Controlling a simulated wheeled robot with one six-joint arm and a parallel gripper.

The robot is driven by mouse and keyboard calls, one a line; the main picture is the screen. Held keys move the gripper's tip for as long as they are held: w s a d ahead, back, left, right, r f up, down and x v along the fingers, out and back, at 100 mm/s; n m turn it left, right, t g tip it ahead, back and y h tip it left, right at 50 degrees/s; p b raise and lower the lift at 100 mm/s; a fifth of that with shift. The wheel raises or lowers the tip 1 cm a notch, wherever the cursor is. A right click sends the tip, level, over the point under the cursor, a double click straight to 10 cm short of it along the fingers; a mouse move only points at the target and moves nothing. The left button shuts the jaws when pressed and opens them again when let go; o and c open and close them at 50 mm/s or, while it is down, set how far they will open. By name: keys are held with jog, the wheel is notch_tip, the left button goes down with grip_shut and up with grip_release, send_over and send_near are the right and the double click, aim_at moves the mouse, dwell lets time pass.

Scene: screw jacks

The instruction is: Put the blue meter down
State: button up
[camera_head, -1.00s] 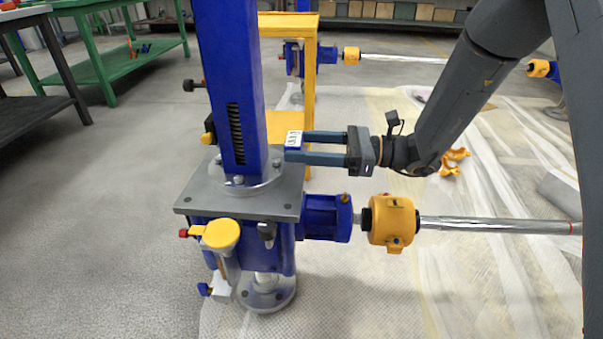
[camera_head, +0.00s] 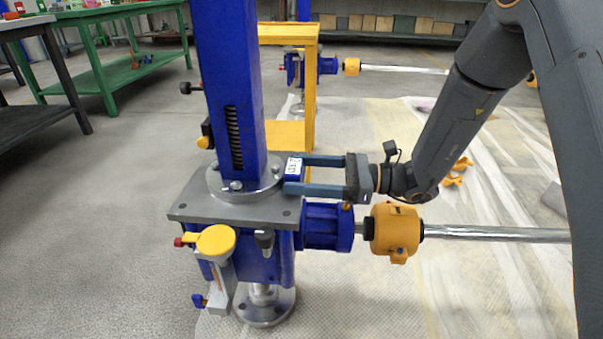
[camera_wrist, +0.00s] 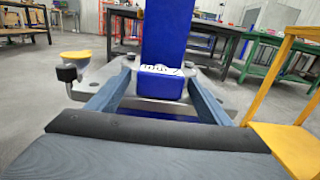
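The small blue meter (camera_head: 294,169) with a white labelled face rests on the grey top plate (camera_head: 200,209) of the nearest screw jack, right beside its blue column (camera_head: 232,80). In the wrist view the meter (camera_wrist: 161,83) stands upright in front of the column, between my two fingers. My gripper (camera_head: 296,175) is open around the meter, its fingers reaching in from the right. In the wrist view a gap shows between the meter and each finger. The meter's underside is hard to make out.
A yellow-capped fitting (camera_head: 216,240) and a black knob (camera_head: 264,238) stand at the plate's front edge. A yellow coupling (camera_head: 395,232) and shaft extend right, below my arm. A yellow frame (camera_head: 311,90) stands behind. Open floor lies to the left.

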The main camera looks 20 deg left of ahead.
jog(key=shift+d+r, duration=0.1)
jog(key=p+v, duration=0.3)
jog(key=v, duration=0.8)
jog(key=shift+w+d+p, duration=0.15)
jog(key=shift+d+p, duration=0.1)
jog(key=shift+p, duration=0.15)
jog(key=s+a+r+n+g+h, duration=0.2)
jog(key=s+n+h, duration=0.3)
jog(key=s, duration=0.4)
jog(key=s+a+r+n+g+h, duration=0.15)
jog(key=s+n+h, duration=0.3)
jog(key=s, duration=0.45)
jog(key=s+d+r+n+t+h, duration=0.3)
jog(key=s+d+n+t+h, duration=0.3)
jog(key=s+d+n, duration=0.3)
jog(key=n+t, duration=0.1)
jog(key=n, duration=0.3)
jog(key=shift+s+h, duration=0.3)
jog(key=shift+h, duration=0.05)
jog(key=shift+r+m+t+p, duration=0.25)
jog(key=shift+r+p, duration=0.3)
jog(key=shift+r, duration=0.05)
